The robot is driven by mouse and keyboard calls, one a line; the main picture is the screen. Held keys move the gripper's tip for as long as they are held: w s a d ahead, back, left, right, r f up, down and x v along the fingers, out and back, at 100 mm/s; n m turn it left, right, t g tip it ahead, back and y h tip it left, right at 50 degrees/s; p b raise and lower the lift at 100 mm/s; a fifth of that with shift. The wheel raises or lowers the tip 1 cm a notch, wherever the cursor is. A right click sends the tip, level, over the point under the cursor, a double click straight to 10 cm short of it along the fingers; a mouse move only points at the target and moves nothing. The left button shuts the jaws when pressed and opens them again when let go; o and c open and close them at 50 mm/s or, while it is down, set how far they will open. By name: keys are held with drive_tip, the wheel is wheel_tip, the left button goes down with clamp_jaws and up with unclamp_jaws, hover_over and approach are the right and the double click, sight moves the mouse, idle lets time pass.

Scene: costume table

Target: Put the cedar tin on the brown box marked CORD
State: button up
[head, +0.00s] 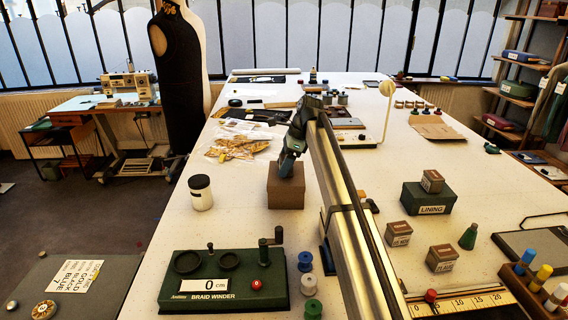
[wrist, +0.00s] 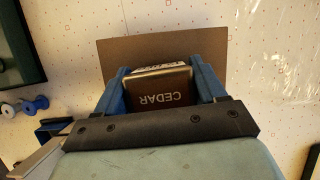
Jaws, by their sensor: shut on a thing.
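The cedar tin (wrist: 158,97), dark-topped with pale lettering CEDAR, sits between the two blue fingers of my gripper (wrist: 162,74) in the wrist view. My gripper is shut on it. A plain brown box (wrist: 160,46) lies beneath the tin and shows around its far side. In the head view my gripper (head: 287,168) points down at the top of the brown box (head: 286,190), and the tin is hidden there. No CORD marking can be read on the box. I cannot tell whether the tin touches the box top.
A white jar (head: 201,193) with a black lid stands left of the box. The green braid winder (head: 224,281) is in front. To the right are small labelled blocks (head: 398,233) and a green LINING box (head: 428,200). A plastic bag (head: 238,143) lies behind left.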

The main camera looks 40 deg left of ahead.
drive_tip(key=o, duration=1.1)
drive_tip(key=v, duration=1.2)
drive_tip(key=shift+r, duration=0.1)
